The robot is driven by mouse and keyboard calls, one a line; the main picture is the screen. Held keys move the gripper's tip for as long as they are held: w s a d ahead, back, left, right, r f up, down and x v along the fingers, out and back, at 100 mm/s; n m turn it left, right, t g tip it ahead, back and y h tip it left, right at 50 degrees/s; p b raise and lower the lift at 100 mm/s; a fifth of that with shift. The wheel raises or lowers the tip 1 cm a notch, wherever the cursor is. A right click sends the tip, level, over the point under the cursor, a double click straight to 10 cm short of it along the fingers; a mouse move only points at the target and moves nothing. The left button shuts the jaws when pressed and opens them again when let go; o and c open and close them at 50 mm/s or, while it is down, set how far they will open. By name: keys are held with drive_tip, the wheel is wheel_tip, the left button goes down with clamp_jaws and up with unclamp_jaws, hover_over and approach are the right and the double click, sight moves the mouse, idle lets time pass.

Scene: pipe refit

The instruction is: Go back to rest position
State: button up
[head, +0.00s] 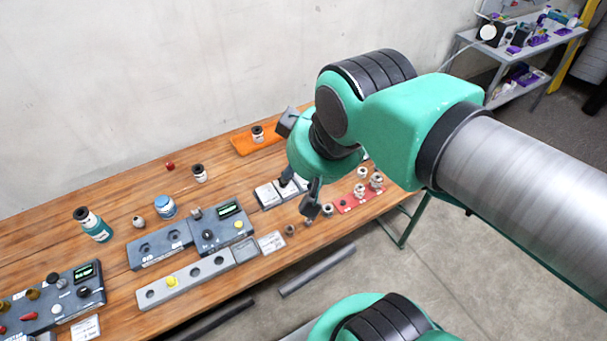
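My gripper (300,191) hangs from my green and black arm over the right part of the wooden table (120,203). Its two dark fingers are spread apart, and I see nothing held between them. The fingers appear in front of small white-topped blocks (267,195); the height above the table is hard to judge. My wrist hides part of the table's back right.
The table carries a grey device with a display (222,228), a grey strip with holes and a yellow piece (205,281), a teal bottle (93,225), an orange tray (243,146) and a red mat with fittings (347,203). A shelf (535,47) stands back right.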

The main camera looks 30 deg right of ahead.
drive_tip(key=shift+s+d+f, duration=0.15)
drive_tip(key=shift+s+f, duration=0.1)
drive_tip(key=shift+s, duration=0.15)
